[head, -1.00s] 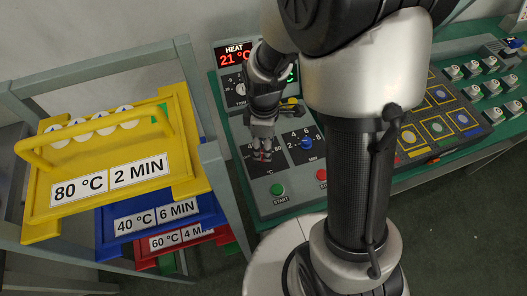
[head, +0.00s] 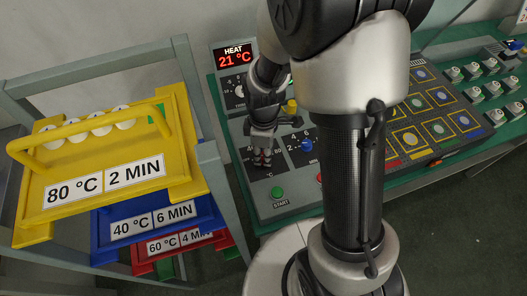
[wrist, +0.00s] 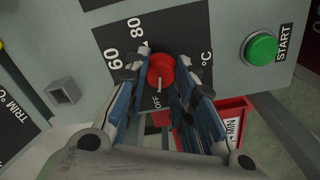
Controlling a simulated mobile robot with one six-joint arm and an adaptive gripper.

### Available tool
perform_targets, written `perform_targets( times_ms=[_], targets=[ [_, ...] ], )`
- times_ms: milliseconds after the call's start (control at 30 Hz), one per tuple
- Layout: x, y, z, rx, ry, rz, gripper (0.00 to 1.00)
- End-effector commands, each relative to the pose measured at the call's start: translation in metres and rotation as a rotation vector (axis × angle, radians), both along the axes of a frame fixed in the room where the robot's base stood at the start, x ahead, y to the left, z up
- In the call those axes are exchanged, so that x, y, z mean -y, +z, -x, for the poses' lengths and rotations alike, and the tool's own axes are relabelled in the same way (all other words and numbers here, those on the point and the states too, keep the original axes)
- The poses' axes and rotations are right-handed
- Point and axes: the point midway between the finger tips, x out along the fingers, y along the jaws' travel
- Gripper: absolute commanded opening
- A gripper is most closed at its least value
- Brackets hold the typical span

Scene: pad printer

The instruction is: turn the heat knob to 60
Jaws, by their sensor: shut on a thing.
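The red heat knob (wrist: 160,72) sits on a black dial plate marked 60, 80, OFF and °C. My gripper (wrist: 163,85) is around the knob, with one finger on each side, shut on it. In the head view my gripper (head: 262,162) is down at the panel's dial plate and mostly hides the knob. The heat display (head: 233,57) reads 21 °C.
A green START button (head: 277,193) is near the knob. A blue minutes knob (head: 307,145) is to its right, and a yellow knob (head: 291,106) is behind. A rack with a yellow tray (head: 105,215) and blue and red trays stands to the left.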

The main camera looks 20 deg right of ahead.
Motion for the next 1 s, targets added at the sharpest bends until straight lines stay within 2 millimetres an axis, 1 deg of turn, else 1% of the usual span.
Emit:
perform_targets(
  times_ms=[33, 267, 467, 667, 867, 1000],
  targets=[
    [0.0, 0.0001, -0.0001, 0.0, 0.0, 0.0, 0.16],
    [0.0, 0.0001, -0.0001, 0.0, 0.0, 0.0, 0.01],
    [0.0, 0.0002, 0.0, 0.0, -0.01, 0.0, 0.0],
    [0.0, 0.0005, 0.0001, -0.001, -0.072, 0.0, 0.0],
    [0.0, 0.0011, 0.0001, -0.001, -0.209, 0.0, 0.0],
    [0.0001, 0.0012, 0.0, 0.0, -0.336, 0.0, 0.0]
  ],
)
